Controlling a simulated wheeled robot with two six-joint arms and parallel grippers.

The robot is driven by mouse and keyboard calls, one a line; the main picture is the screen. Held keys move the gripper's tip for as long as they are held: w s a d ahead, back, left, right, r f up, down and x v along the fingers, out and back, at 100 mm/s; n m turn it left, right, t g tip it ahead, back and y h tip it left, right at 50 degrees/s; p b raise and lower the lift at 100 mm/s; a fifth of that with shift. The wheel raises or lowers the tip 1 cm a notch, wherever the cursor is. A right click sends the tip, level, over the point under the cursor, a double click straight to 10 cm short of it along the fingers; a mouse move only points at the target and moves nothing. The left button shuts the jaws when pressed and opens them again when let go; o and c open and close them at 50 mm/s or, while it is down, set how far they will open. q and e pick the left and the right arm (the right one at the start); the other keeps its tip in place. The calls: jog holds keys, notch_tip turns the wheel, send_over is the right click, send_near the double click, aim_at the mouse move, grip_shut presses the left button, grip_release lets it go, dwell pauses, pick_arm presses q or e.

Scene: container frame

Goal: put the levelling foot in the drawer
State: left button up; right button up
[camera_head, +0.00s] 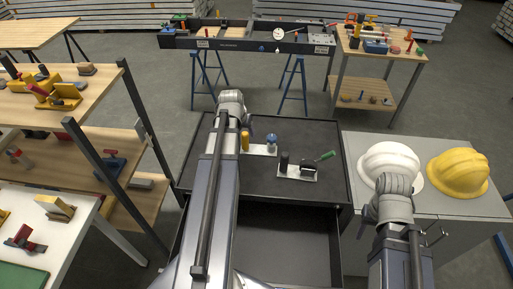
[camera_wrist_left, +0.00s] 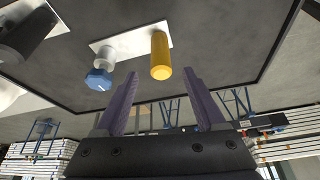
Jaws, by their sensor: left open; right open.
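A piece with a blue hexagonal end (camera_head: 271,139) and a pale stem stands on a small white plate on the dark cabinet top; it looks like the levelling foot, though I cannot be sure. In the left wrist view the blue end (camera_wrist_left: 97,79) shows beside a yellow cylinder (camera_wrist_left: 160,55). The drawer (camera_head: 290,245) is pulled out below the cabinet top; its visible floor is bare. My left gripper (camera_wrist_left: 160,75) is open and empty, near the yellow cylinder; its wrist hides the fingers in the head view. My right gripper (camera_head: 394,186) is open beside the white helmet, its fingers mostly hidden.
White (camera_head: 391,160) and yellow (camera_head: 458,172) helmets sit on a grey cabinet at right. Shelves with clamps stand at left. The cabinet top's right side is clear.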

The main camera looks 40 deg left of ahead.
aim_at(244, 134)
pick_arm(q)
jog(key=b+x, duration=0.4)
jog(key=x, duration=0.1)
jog(key=shift+s, duration=0.1)
jog(key=shift+r, duration=0.1)
grip_shut()
dwell(0.4)
dwell(0.8)
